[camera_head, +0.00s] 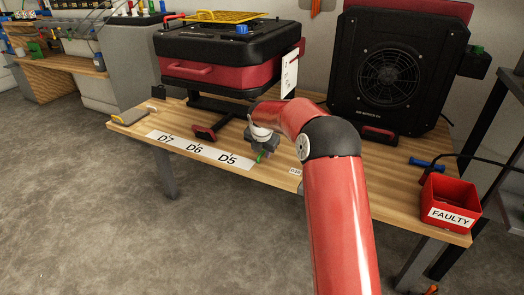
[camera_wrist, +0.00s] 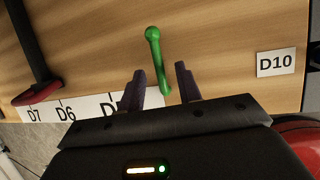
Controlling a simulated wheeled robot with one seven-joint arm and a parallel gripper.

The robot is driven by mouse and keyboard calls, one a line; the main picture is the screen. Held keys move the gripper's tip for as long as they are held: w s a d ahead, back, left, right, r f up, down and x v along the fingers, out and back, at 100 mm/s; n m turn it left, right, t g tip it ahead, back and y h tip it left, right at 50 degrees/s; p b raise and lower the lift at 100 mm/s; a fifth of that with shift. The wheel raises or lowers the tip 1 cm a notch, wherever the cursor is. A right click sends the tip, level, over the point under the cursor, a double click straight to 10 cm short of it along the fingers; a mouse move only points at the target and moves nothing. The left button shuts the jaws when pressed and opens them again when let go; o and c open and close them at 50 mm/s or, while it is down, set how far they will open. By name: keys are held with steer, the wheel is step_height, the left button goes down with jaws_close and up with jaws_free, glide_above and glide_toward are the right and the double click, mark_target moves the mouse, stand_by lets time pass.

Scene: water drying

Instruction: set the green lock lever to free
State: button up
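The green lever (camera_wrist: 155,55) is a slim bar with a rounded knob at its far end, lying over the wooden bench top in the wrist view. A small part of the green lever (camera_head: 261,156) shows below my wrist in the head view. My gripper (camera_wrist: 163,82) is open, with one dark finger on each side of the lever's near end. The fingers look apart from the lever. I cannot tell how far above or level with it they are. My gripper (camera_head: 263,146) is mostly hidden by my arm in the head view.
A white strip (camera_head: 198,149) marked D7, D6 and D5 runs along the bench edge. A D10 label (camera_wrist: 277,62) lies right of the lever. A red and black machine (camera_head: 225,72), a black fan unit (camera_head: 388,75) and a red FAULTY bin (camera_head: 449,202) stand on the bench (camera_head: 395,190).

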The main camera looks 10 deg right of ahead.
jaws_close()
